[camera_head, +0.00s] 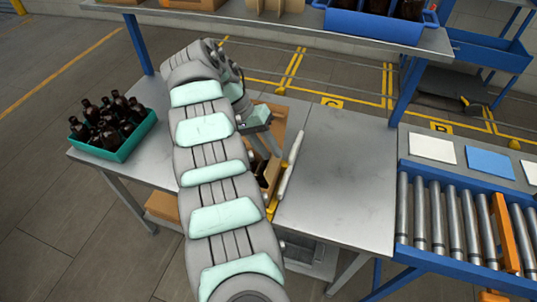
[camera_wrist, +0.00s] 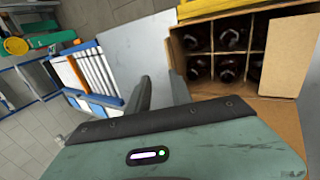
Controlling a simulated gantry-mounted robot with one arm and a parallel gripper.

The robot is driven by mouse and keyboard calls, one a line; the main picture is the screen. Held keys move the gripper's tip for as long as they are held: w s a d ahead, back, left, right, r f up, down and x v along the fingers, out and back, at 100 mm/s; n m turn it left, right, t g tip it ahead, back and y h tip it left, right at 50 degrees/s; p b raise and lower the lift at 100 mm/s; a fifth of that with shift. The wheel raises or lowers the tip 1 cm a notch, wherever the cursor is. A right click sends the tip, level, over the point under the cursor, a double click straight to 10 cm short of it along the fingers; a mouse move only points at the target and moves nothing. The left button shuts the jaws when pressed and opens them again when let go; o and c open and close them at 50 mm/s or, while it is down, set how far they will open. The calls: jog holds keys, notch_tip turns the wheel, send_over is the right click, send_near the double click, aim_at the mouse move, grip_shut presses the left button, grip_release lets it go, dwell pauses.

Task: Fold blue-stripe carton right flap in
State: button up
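The brown carton (camera_head: 284,111) stands on the grey table, largely hidden behind my arm in the head view. In the wrist view the carton (camera_wrist: 258,92) is open, with several dark bottles (camera_wrist: 232,38) in its divided cells. One flap (camera_wrist: 286,50) is spread outward at the picture's right, and another lies toward my gripper. A pale, narrow panel (camera_head: 291,165) stands out along the carton's right side in the head view. No blue stripe is discernible. My gripper (camera_head: 267,150) is beside the carton; its two fingers (camera_wrist: 163,85) are apart with nothing between them.
A teal crate (camera_head: 132,138) of dark bottles stands on the table at left. The table (camera_head: 345,170) is bare to the carton's right, up to a roller conveyor (camera_head: 450,220). A shelf (camera_head: 280,32) with bins crosses above the back.

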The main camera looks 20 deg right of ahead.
notch_tip(320, 180, up, 15)
jog(key=p, duration=1.4)
